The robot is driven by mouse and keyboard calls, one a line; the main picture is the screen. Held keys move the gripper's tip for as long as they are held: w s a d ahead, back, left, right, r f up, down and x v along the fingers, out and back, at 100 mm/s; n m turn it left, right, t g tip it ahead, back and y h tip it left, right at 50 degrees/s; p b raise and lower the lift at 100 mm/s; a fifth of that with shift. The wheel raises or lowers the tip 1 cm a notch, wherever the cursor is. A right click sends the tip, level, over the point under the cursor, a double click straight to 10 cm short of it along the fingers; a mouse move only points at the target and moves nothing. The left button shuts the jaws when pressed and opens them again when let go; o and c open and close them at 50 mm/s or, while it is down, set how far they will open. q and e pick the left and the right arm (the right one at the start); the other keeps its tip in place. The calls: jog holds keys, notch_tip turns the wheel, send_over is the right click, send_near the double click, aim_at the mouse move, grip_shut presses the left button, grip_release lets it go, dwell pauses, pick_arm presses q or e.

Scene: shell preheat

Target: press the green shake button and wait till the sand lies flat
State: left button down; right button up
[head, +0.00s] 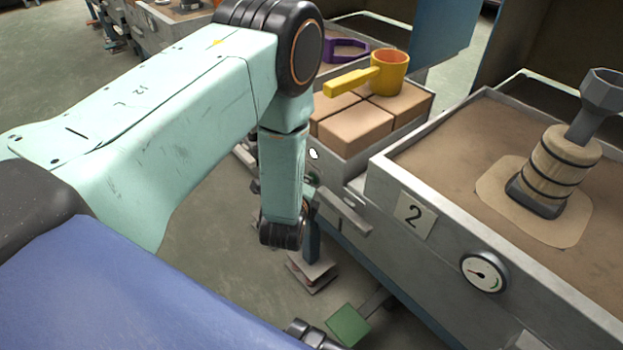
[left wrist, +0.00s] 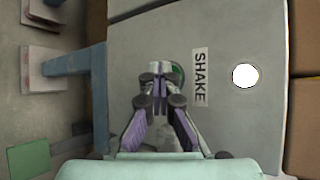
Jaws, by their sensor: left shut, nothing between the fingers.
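My left gripper (left wrist: 160,85) is shut and empty in the left wrist view. Its tips lie over the green shake button (left wrist: 178,70), whose edge shows just right of them. I cannot tell whether they touch it. The label "SHAKE" (left wrist: 200,77) stands beside the button on a grey panel, with a bright white lamp (left wrist: 245,75) further right. In the head view my left arm reaches down in front of the box with bricks and hides most of the gripper and the button. Brown sand (head: 450,140) fills the box marked 2.
Pinkish bricks (head: 357,135) fill the neighbouring box, with a yellow ladle (head: 390,72) on them and a purple ring tool (head: 348,48) behind. A banded wooden piece (head: 560,165) stands in the sand on a paler patch. A green pedal (head: 349,326) lies below the boxes.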

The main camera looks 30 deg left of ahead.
pick_arm(q)
jog(key=shift+s+a+p, duration=0.3)
jog(key=shift+s+p, duration=0.1)
jog(key=shift+s, duration=0.35)
jog(key=shift+s, duration=0.1)
jog(key=shift+s+a+p, duration=0.3)
jog(key=shift+s+p, duration=0.05)
jog(key=shift+s, duration=0.4)
jog(key=shift+s+a+p, duration=0.35)
jog(key=shift+s, duration=0.4)
jog(key=shift+s+a+p, duration=0.3)
jog(key=shift+s+p, duration=0.05)
jog(key=shift+s, duration=0.4)
